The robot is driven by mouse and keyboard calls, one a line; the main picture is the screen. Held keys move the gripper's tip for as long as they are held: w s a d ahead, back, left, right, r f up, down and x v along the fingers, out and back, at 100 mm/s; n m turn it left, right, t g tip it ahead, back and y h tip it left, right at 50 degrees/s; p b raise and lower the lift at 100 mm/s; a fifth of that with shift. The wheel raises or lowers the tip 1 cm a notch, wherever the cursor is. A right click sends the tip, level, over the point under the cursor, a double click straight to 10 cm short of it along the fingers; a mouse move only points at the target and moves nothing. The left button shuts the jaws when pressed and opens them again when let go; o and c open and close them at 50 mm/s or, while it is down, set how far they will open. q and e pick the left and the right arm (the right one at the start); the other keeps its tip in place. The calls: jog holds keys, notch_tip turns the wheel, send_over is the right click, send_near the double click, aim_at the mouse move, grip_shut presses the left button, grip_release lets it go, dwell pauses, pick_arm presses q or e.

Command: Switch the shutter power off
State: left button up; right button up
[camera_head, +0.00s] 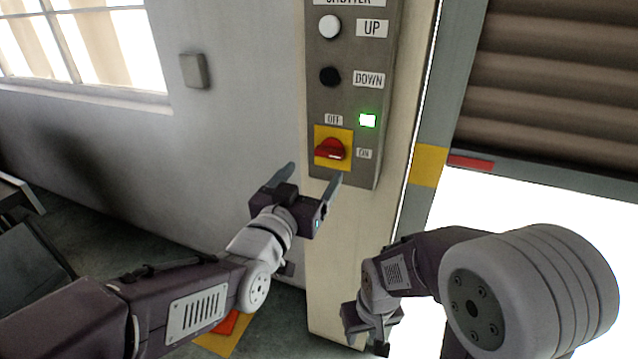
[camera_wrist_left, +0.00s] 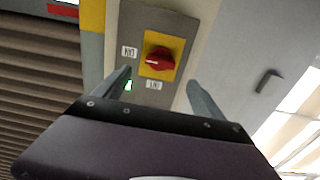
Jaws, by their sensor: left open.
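The shutter control box (camera_head: 352,100) is a grey panel on a pale post. Near its bottom is a red rotary switch (camera_head: 331,149) on a yellow plate, with an OFF label above and an ON label to its right. The knob's pointer faces the ON label, and a green lamp (camera_head: 367,121) is lit. My left gripper (camera_head: 314,172) is open and empty, just below and in front of the switch. In the left wrist view the red knob (camera_wrist_left: 159,59) shows between and beyond the two fingers, apart from them. My right gripper (camera_head: 369,336) hangs low by the post, its fingers partly unclear.
A white UP button (camera_head: 330,27) and a black DOWN button (camera_head: 330,76) sit above the switch. The brown roller shutter (camera_head: 560,80) is partly raised at the right. A wall plate (camera_head: 194,71) and a window are at the left.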

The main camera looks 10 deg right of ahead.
aim_at(327, 154)
pick_arm(q)
jog(key=p+x, duration=0.1)
jog(key=x, duration=0.8)
jog(key=shift+r, duration=0.1)
jog(key=c, duration=1.4)
